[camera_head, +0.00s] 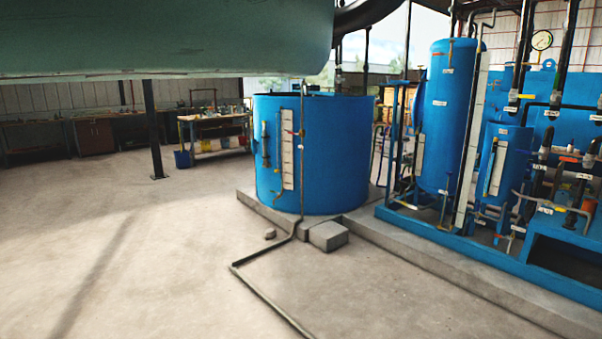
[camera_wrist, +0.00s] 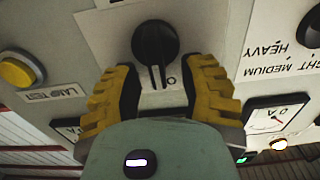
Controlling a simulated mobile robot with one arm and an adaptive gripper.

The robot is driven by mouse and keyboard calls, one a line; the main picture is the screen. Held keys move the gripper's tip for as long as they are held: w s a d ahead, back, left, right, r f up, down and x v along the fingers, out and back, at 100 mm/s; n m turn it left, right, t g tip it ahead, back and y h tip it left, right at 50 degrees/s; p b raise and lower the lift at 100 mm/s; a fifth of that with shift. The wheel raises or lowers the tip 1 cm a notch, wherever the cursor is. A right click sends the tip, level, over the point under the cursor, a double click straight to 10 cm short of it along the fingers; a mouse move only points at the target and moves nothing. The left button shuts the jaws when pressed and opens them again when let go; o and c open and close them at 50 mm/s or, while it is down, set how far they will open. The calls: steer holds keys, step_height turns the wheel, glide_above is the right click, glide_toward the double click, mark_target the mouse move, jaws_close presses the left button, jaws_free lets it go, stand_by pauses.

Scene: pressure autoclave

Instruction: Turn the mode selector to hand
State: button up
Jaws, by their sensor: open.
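In the wrist view, a black rotary knob (camera_wrist: 155,42) sits on a white label plate on a grey panel. Its handle bar points down in the picture, and an "O" mark is beside the bar's lower right. No "hand" marking is readable; part of the plate is hidden behind my gripper. My gripper (camera_wrist: 163,72) is open, with one yellow and black finger on each side below the knob. The fingertips reach near the handle bar; whether they touch it I cannot tell. The head view shows neither the knob nor my gripper.
A yellow button (camera_wrist: 17,70) marked lamp test is left of the knob. Another black selector (camera_wrist: 311,30), marked light, medium and heavy, is at the right, above a meter (camera_wrist: 277,113).

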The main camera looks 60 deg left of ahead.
steer(key=shift+o, duration=0.4)
jaws_close()
